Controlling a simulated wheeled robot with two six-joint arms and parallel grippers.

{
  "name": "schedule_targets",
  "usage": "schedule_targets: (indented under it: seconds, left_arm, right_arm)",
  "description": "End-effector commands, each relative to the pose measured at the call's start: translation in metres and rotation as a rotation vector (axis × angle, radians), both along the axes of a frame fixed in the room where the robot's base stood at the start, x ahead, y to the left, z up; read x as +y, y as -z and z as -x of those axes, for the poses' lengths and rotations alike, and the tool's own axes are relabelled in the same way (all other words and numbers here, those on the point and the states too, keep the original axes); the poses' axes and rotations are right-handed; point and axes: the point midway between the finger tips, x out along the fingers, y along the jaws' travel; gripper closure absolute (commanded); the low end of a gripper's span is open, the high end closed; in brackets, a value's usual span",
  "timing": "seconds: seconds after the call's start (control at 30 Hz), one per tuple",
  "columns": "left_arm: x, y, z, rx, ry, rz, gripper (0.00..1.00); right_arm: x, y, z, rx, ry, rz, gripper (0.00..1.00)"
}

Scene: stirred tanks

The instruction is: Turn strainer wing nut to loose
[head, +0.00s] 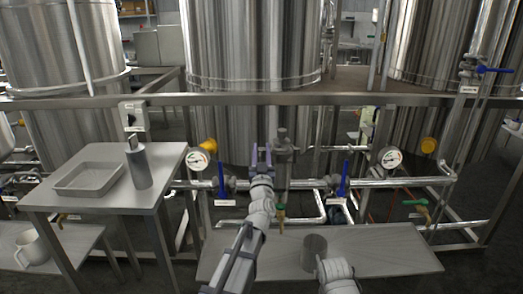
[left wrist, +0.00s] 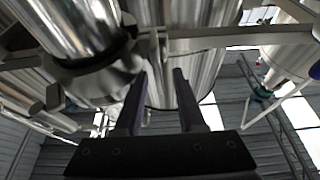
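A grey upright strainer body (head: 284,158) stands on the pipe line in the middle of the head view, with a small knob-like top. The wing nut is too small to make out, and I cannot tell how it is turned. My left gripper (head: 261,155) points up just left of the strainer, its dark purple fingers apart with nothing seen between them. In the left wrist view the left gripper (left wrist: 158,100) is open, with shiny metal cylinders and a grey bar beyond its fingers.
Blue-handled valves (head: 222,180) and (head: 342,180) flank the strainer, with gauges (head: 197,160) and (head: 390,157) further out. A side table (head: 105,200) carries a tray (head: 88,180) and a metal cylinder (head: 139,167).

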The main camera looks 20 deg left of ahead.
Motion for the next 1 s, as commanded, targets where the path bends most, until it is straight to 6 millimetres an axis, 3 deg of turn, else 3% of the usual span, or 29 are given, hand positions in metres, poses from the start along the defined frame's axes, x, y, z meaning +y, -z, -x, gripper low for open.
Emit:
schedule_targets:
  seconds: [0.03,0.4,1.0]
  left_arm:
    - [-0.0001,0.0002,0.0002,0.0,0.0,0.0,0.61]
    - [-0.0004,0.0002,0.0003,0.0,0.0,0.0,1.0]
    - [-0.0001,-0.0001,0.0005,-0.004,0.0,0.016,1.0]
  right_arm:
    - [0.0,0.0002,0.0,0.0,0.0,0.0,0.5]
    - [0.0,0.0002,0.0,0.0,0.0,0.0,0.5]
    - [0.0,-0.0001,0.0,0.0,0.0,0.0,0.5]
